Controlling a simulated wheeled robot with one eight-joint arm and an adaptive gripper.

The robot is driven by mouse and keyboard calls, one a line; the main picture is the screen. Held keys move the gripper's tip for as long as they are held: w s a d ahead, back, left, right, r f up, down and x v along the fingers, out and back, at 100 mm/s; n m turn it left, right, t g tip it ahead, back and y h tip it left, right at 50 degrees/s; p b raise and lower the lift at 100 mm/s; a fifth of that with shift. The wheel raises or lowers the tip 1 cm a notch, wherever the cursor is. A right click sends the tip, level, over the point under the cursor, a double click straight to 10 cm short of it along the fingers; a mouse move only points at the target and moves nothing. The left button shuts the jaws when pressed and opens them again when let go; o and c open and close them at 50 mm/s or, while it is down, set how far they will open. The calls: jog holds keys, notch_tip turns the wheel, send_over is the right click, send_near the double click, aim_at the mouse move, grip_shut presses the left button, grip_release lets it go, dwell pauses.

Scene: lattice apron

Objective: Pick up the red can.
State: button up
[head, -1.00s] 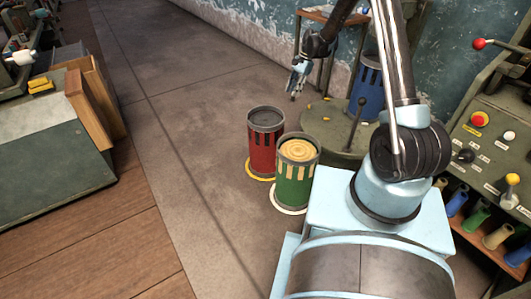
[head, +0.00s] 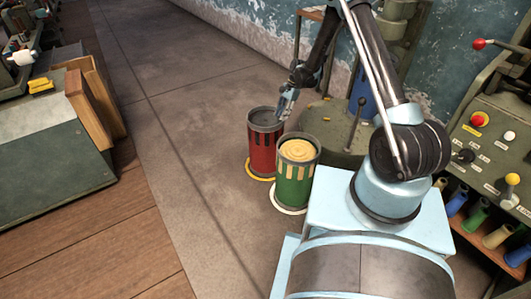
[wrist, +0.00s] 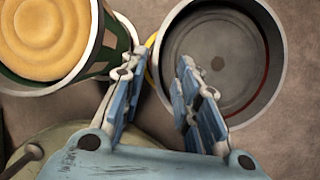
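The red can (head: 263,141) stands upright on the floor in the head view, its grey rim uppermost. In the wrist view I look down into the open red can (wrist: 222,58), which appears empty. My gripper (head: 286,103) is just above the can's right rim in the head view. In the wrist view my gripper (wrist: 152,72) is open, with one finger over the can's mouth and the other outside its left side, towards the green can. Nothing is between the fingers except possibly the can's near-left rim below; I cannot tell whether they touch it.
A green can (head: 296,172) with a tan ringed top stands close beside the red one, and it fills the upper left of the wrist view (wrist: 48,38). A control panel (head: 490,130) with levers is at right. The floor (head: 190,110) left of the cans is clear.

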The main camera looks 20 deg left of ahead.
jog(key=shift+s+x, duration=0.15)
jog(key=shift+x, duration=1.35)
jog(key=shift+s+x, duration=0.15)
jog(key=shift+x, duration=1.35)
jog(key=shift+a+r, duration=0.15)
grip_shut()
